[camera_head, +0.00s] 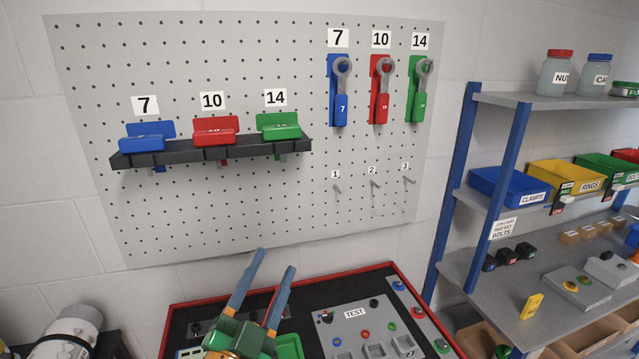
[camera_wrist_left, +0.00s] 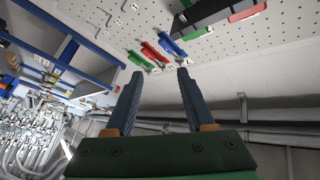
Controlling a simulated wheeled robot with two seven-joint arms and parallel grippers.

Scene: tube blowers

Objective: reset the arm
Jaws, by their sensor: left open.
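My left gripper (camera_head: 262,284) is at the bottom of the head view, in front of the red-edged bench. Its two blue fingers point up and stand apart with nothing between them. The left wrist view shows the same open, empty fingers (camera_wrist_left: 157,95), with the pegboard and wall beyond them. My right gripper shows in neither view.
The grey pegboard (camera_head: 230,200) holds a black rack (camera_head: 212,152) and blue, red and green wrenches. A red-edged black bench panel (camera_head: 300,288) lies below. A blue-posted shelf (camera_head: 520,98) with bins stands right. Space before the lower pegboard is clear.

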